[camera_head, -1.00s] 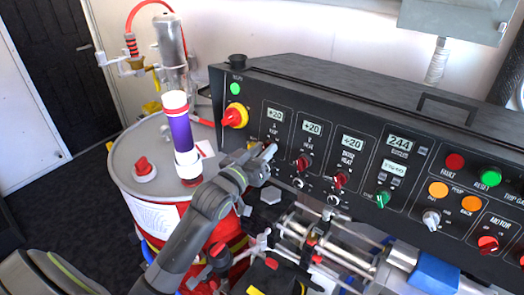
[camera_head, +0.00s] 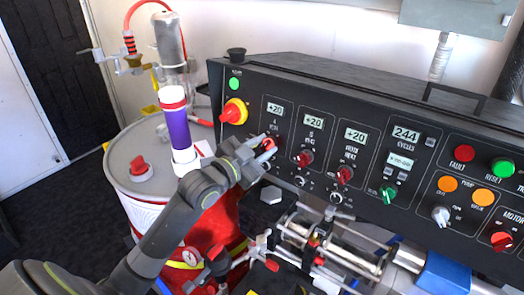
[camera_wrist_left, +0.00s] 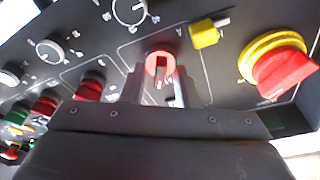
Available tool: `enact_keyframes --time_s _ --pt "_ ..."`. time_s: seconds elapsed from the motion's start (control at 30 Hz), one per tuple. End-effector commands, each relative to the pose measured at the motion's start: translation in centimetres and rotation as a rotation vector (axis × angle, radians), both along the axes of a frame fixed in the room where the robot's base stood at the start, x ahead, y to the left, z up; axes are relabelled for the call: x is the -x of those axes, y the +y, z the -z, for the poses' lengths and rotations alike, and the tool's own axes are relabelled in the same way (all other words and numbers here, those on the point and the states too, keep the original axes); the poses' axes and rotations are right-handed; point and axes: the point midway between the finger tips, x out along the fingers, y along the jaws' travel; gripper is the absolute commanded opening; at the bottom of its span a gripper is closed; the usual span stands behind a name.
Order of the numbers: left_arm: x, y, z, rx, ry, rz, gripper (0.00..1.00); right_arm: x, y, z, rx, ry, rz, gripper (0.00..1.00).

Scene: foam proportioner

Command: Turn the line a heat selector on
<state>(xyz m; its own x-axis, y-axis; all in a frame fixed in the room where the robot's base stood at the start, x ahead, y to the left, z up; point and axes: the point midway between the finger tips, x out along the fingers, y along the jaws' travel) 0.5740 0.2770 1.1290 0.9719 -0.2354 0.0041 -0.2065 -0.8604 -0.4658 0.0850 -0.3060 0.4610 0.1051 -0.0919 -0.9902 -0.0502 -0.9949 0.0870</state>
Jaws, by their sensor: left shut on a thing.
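The line A heat selector (camera_head: 268,144) is a red knob on the black control panel, below the left-most +20 display. My gripper partly hides it in the head view. My left gripper (camera_head: 266,151) reaches it from the lower left, and its jaws are shut on the knob. My right gripper is not in view.
A red-and-yellow main switch (camera_head: 233,111) is left of the selector. Similar red selectors, one of them the B heat knob (camera_head: 304,158), sit to the right, with a green knob (camera_head: 388,193) beyond. A drum (camera_head: 120,180) with a purple cylinder (camera_head: 178,128) stands left of my arm.

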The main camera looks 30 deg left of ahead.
Motion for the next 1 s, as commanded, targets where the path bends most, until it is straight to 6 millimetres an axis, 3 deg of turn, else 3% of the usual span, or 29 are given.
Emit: enact_keyframes --time_s 0.6,0.63,0.67,1.0 --pt "-0.03 0.01 -0.09 -0.046 -0.008 0.008 0.05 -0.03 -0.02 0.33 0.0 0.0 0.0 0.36" --pt "-0.03 0.01 -0.09 -0.046 -0.008 0.007 0.29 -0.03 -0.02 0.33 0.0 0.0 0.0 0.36" --pt "-0.03 0.02 -0.08 -0.046 -0.008 0.008 0.32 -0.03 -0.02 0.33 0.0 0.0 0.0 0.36" --pt "0.33 0.14 0.01 -0.047 -0.006 0.007 0.32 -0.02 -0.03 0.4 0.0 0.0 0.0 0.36"
